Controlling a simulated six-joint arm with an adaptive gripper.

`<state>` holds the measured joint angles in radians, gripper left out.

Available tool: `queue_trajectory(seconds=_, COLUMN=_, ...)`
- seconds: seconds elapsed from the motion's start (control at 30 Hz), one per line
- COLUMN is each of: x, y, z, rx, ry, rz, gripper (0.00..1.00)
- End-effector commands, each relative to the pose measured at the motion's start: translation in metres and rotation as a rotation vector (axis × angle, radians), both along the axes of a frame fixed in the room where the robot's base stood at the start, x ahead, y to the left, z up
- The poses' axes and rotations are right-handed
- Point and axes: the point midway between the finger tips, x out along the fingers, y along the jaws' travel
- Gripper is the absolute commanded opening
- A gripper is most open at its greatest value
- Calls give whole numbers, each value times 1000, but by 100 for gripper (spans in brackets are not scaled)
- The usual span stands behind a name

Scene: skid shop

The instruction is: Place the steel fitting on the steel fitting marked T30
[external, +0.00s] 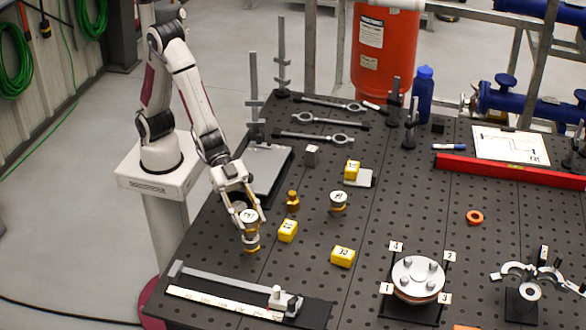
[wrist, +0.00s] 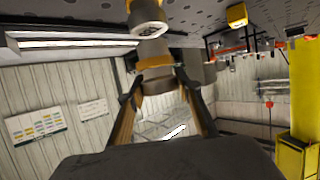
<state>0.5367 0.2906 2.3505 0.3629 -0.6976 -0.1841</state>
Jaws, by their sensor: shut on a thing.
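My gripper (external: 245,226) points down near the table's left front and is shut on a steel fitting (external: 250,240) with an orange-yellow band. It also shows between the fingers in the wrist view (wrist: 155,77). A pale labelled top (external: 249,215) shows just above the band in the external view; I cannot tell whether this column is one fitting or two touching. Another banded steel fitting with a marked white top (external: 338,200) stands upright on the table, to the right of my gripper. The marks are too small to read, so I cannot tell which is T30.
Yellow blocks (external: 288,231), (external: 342,257) and a small brass piece (external: 292,201) stand between or near the fittings. A long ruler-like bar (external: 225,303) lies in front. A flanged disc (external: 418,277) sits at the front right. The perforated table (external: 385,222) is clear right of the standing fitting.

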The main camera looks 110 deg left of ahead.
Motion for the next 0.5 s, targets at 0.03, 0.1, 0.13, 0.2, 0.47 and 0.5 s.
queue_trajectory(seconds=0.03, x=0, y=0, z=-5, rx=0, ry=1, rz=0, gripper=8)
queue_trajectory(seconds=0.1, x=0, y=0, z=-9, rx=0, ry=0, rz=1, gripper=8)
queue_trajectory(seconds=0.13, x=0, y=0, z=-10, rx=-2, ry=0, rz=2, gripper=8)
queue_trajectory(seconds=0.2, x=0, y=0, z=-12, rx=-2, ry=-1, rz=1, gripper=8)
queue_trajectory(seconds=0.47, x=0, y=0, z=-12, rx=-1, ry=-2, rz=1, gripper=8)
queue_trajectory(seconds=0.5, x=0, y=0, z=-12, rx=-1, ry=-2, rz=1, gripper=8)
